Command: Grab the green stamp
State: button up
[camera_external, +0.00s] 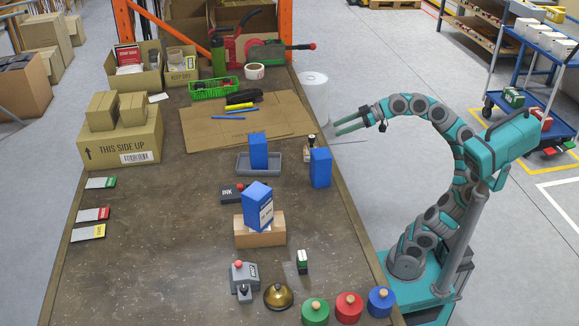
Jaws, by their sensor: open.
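A round green stamp (315,314) with a wooden knob stands at the near right end of the table, left of similar red (348,309) and blue (380,303) ones. A small black and white block with a green band (302,262), maybe also a stamp, stands farther back. My gripper (339,127) is open and empty, pointing left at the table's right edge, much farther back than both green items. Whether it is over the table or just outside it is hard to tell.
Blue boxes (320,168) stand near the right edge, one (258,207) tilted on a brown carton (260,231). A grey tray (258,163) holds another. A brass bell (278,295) and a grey device (244,279) are left of the green stamp.

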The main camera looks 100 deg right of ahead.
jog(key=shift+o, duration=0.3)
jog(key=shift+o, duration=1.4)
jog(key=shift+w, duration=0.1)
